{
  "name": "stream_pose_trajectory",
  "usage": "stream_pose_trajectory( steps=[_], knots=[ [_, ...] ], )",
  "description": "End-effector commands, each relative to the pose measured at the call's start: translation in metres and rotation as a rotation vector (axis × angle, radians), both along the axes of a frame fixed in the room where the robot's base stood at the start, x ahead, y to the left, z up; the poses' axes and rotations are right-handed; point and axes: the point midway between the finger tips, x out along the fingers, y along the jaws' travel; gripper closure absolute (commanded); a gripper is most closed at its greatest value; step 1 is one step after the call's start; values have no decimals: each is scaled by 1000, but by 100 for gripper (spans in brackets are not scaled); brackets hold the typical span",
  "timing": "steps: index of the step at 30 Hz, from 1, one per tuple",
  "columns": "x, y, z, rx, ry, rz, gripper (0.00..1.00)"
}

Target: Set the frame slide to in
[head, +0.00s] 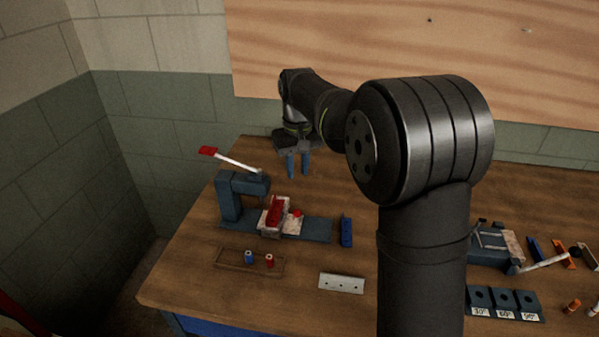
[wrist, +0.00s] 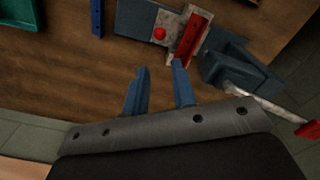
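A blue press-like fixture (head: 229,198) with a red-tipped lever (head: 236,163) stands at the left of the bench. On its base is a pale plate (head: 292,226) with a red bar (head: 275,211) and a red knob (head: 297,213). In the wrist view, the red bar (wrist: 194,40) and red knob (wrist: 160,34) lie beyond the fingertips. No label marks the frame slide, so I cannot tell its setting. My gripper (head: 298,173) is behind and above the fixture, fingers apart and empty. The wrist view shows my gripper (wrist: 161,68) apart from the knob.
A blue bar (head: 346,231) stands right of the fixture. A wooden tray (head: 235,266) with blue and red pieces and a drilled metal plate (head: 341,283) lie in front. Angle-marked blue blocks (head: 502,301) and another lever fixture (head: 493,250) are at right. Bare wood lies between.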

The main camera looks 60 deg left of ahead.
Motion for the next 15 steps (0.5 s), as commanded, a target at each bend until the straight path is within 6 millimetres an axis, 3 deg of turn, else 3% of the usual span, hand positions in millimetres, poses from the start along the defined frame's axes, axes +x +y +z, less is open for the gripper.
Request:
stream_pose_trajectory(
  steps=[1, 3, 9, 15],
  knots=[
    [4, -4, -7, -9, 25, -39, 86],
    [11, -11, -21, -30, 94, -138, 100],
    [43, -46, -74, -151, 464, -672, 100],
    [84, -75, -102, -325, 897, -1234, 100]
  ],
)
